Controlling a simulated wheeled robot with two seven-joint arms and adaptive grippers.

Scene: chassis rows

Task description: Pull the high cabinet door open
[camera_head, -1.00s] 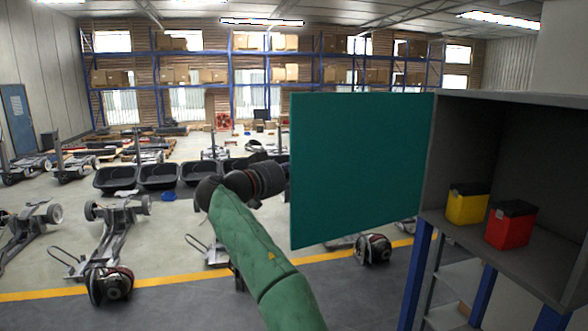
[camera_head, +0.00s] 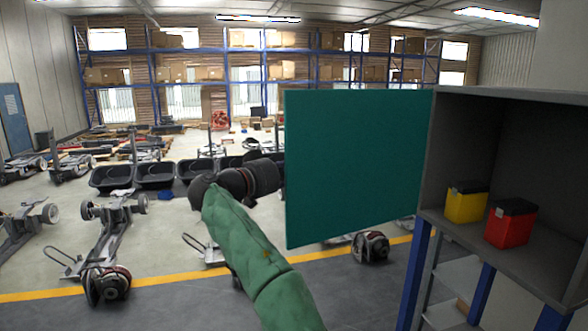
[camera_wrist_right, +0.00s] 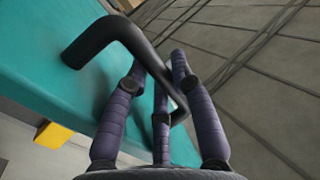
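The teal cabinet door (camera_head: 355,165) stands swung out to the left of the grey high cabinet (camera_head: 515,94), whose inside is exposed. In the right wrist view, the door (camera_wrist_right: 45,85) carries a bent black handle (camera_wrist_right: 105,32). My right gripper (camera_wrist_right: 163,68) has its purple-grey fingers around the handle bar and appears shut on it. In the head view, my green-sleeved right arm reaches to the door's left edge; the gripper and handle are hidden behind the panel. My left gripper is not in view.
A yellow box (camera_head: 466,205) and a red box (camera_head: 509,226) stand on the cabinet floor. Blue posts (camera_head: 413,270) support the cabinet. Wheeled chassis (camera_head: 108,235) and black tubs (camera_head: 155,175) stand left and behind.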

